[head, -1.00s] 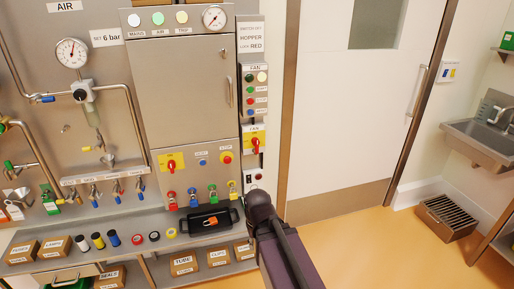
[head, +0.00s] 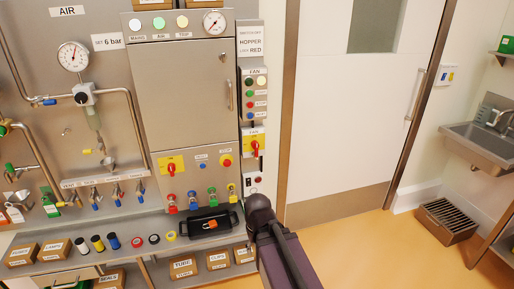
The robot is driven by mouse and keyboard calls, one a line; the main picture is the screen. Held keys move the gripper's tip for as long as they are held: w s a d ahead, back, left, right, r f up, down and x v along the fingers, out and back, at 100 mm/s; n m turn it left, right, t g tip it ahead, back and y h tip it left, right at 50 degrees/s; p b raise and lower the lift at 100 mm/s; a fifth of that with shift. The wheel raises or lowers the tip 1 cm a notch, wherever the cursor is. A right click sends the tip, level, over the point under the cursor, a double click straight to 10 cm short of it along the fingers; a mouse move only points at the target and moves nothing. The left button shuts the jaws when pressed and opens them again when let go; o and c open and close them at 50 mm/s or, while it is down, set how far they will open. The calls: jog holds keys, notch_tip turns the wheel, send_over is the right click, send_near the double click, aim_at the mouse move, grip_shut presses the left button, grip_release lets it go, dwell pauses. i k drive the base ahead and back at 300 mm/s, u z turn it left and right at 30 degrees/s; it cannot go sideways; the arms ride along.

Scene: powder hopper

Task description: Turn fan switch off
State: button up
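The fan switch (head: 255,146) is a red rotary handle on a yellow plate, on the narrow column right of the steel cabinet. Its handle looks roughly upright, but it is small in the head view. A FAN label sits above it. Higher on the same column is a fan button panel (head: 255,93) with several coloured buttons and lamps. My dark arm rises from the bottom of the picture and ends visually at a rounded joint below the fan switch. My gripper does not show.
A second yellow plate with a red rotary switch (head: 171,166) is on the cabinet, with a red push button (head: 226,160) nearby. Coloured padlocks hang above a black tray (head: 208,224) on the shelf. A door (head: 345,110) and open orange floor (head: 370,245) lie to the right.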

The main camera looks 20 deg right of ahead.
aim_at(255, 145)
jog(key=k, duration=1.25)
jog(key=u, duration=0.55)
jog(key=i, duration=1.75)
jog(key=z, duration=0.6)
